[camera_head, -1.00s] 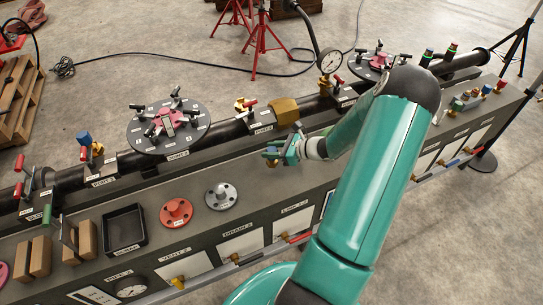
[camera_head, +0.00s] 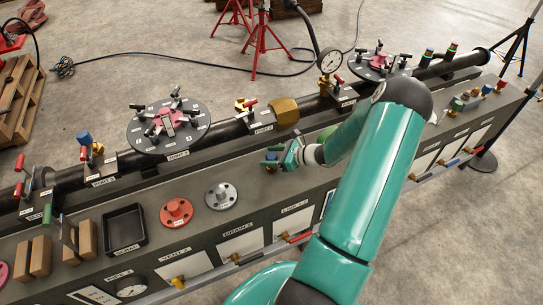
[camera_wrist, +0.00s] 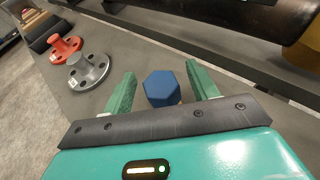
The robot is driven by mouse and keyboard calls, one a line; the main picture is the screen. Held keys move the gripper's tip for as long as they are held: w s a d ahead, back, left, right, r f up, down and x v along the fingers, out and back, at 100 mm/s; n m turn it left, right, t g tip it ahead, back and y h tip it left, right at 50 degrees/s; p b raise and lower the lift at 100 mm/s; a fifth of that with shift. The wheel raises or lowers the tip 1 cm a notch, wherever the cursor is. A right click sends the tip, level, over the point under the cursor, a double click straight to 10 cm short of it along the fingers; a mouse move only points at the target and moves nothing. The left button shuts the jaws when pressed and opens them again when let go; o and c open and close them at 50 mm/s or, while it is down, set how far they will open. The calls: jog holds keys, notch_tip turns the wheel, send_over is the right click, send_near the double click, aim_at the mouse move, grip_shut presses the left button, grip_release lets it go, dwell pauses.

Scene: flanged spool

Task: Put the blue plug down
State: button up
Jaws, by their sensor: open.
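The blue plug (camera_wrist: 161,88) shows in the wrist view as a blue hexagonal head between my two green fingers, with a gap on each side. It appears to stand on the grey bench top; its underside is hidden. My gripper (camera_wrist: 160,74) is open around it. In the head view the blue plug (camera_head: 271,156) is a small blue patch at my gripper (camera_head: 275,160), over the bench between the pipe and the front labels.
A grey flanged spool (camera_head: 221,195) and a red one (camera_head: 176,211) stand left of my gripper. A black tray (camera_head: 124,228) lies further left. The dark pipe (camera_head: 225,129) with a brass hex fitting (camera_head: 284,111) runs behind. Bare bench surrounds the plug.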

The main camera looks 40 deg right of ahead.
jog(key=shift+r, duration=0.15)
jog(key=v, duration=1.2)
jog(key=w+a+r+n+g, duration=0.1)
jog(key=a+r+n+g, duration=0.3)
jog(key=a+r+n, duration=0.5)
jog(key=w+a+r+n+g, duration=0.2)
jog(key=a+r+n+g, duration=0.3)
jog(key=a, duration=0.7)
jog(key=s+a+r+n+t+h, duration=0.2)
jog(key=s+a+r+n+h, duration=0.4)
jog(key=s+a+r+n, duration=0.5)
jog(key=shift+s+a+r+n+t+h, duration=0.15)
jog(key=shift+a+r+n+t+h, duration=0.2)
jog(key=shift+a+r+n, duration=1.9)
jog(key=shift+d+f+n, duration=0.3)
jog(key=shift+f+n, duration=0.05)
jog(key=shift+f, duration=0.2)
